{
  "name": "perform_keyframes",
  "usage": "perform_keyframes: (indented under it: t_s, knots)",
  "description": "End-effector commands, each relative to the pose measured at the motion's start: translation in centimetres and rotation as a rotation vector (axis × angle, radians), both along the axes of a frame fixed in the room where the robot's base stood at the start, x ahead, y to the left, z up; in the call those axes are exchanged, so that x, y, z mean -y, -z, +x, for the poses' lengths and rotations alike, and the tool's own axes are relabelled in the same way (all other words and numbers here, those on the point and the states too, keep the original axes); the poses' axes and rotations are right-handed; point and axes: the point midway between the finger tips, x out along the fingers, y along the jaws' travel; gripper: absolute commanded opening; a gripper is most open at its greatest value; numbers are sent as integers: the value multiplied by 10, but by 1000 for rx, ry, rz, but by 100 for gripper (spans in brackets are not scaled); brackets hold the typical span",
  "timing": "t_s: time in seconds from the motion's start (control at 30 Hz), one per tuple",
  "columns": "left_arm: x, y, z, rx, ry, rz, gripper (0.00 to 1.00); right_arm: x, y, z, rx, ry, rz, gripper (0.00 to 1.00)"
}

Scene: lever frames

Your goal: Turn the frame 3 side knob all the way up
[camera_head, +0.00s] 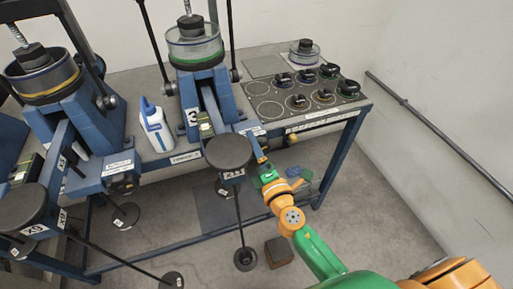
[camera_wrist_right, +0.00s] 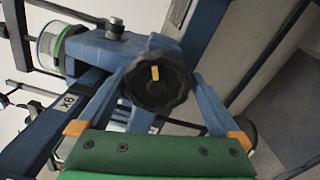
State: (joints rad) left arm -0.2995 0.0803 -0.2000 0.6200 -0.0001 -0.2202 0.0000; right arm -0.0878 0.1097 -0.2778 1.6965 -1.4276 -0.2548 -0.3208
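Frame 3 (camera_head: 192,117) stands at the middle of the bench, with a "3" plate on it. Its side knob (camera_wrist_right: 158,78) is black and scalloped, with a yellow mark that points up in the wrist view. My right gripper (camera_head: 262,158) reaches in from the lower right to the right side of the frame. In the wrist view its blue fingers (camera_wrist_right: 163,84) flank the knob, one on each side, close to its edges. I cannot tell whether they press on it. In the head view the knob is mostly hidden by the gripper. My left gripper is not in view.
A control panel (camera_head: 266,108) with several black knobs lies on the right of the bench. A white bottle (camera_head: 155,128) stands left of frame 3. A brown block (camera_head: 278,251) lies on the floor.

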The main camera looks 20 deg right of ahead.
Motion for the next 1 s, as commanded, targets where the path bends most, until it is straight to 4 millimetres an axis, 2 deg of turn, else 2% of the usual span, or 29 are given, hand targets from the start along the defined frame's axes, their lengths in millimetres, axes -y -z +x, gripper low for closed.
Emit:
perform_keyframes:
  t_s: [0.2,0.53,0.87,0.93,1.0]
  knots:
    - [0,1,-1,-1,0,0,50,0,0,-4,2,-1,-1,100]
    - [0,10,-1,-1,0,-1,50,2,0,-55,3,-1,-2,100]
    - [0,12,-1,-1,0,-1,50,2,-2,-60,6,1,-6,100]
    - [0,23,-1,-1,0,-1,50,3,3,-63,12,8,-45,100]
    - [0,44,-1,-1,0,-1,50,5,8,-71,20,20,-136,100]
